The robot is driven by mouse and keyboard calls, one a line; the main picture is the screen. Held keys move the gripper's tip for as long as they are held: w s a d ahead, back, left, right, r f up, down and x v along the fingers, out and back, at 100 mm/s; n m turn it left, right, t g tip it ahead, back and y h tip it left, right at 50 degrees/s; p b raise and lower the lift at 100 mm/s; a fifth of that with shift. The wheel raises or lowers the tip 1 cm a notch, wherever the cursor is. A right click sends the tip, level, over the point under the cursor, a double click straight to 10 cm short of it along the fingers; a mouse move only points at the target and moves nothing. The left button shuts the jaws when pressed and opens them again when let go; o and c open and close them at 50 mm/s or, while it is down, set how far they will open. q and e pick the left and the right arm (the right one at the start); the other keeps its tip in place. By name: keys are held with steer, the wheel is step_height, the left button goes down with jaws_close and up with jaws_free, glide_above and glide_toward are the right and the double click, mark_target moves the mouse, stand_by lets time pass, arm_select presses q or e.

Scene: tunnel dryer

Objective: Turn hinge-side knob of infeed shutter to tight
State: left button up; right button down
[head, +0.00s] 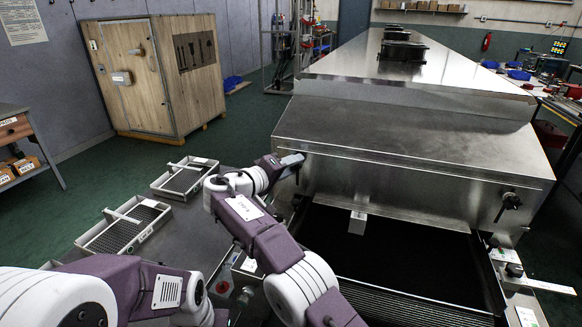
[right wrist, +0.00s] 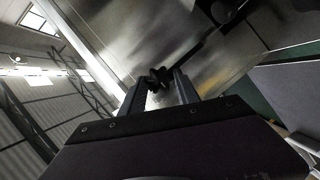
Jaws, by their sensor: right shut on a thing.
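The infeed shutter (head: 400,185) is a steel panel across the near end of the dryer. My right gripper (head: 297,163) is at the shutter's upper left end, where its fingers hide most of the knob there. In the right wrist view, the two fingers stand on either side of a black lobed knob (right wrist: 159,78) and are shut on it. A second black knob (head: 510,201) sits at the shutter's right end, with no gripper near it. My left gripper is not in view. The frames do not make clear which end is the hinge side.
A dark conveyor belt (head: 385,258) lies below the shutter, with a small pale block (head: 357,222) hanging at the shutter's lower edge. Two framed trays (head: 125,225) (head: 185,178) lie on the steel table at left. A wooden crate (head: 160,75) stands behind on green floor.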

steer(key=shift+f, duration=0.1)
steer(key=c, duration=0.9)
jaws_free()
steer(key=v, duration=0.9)
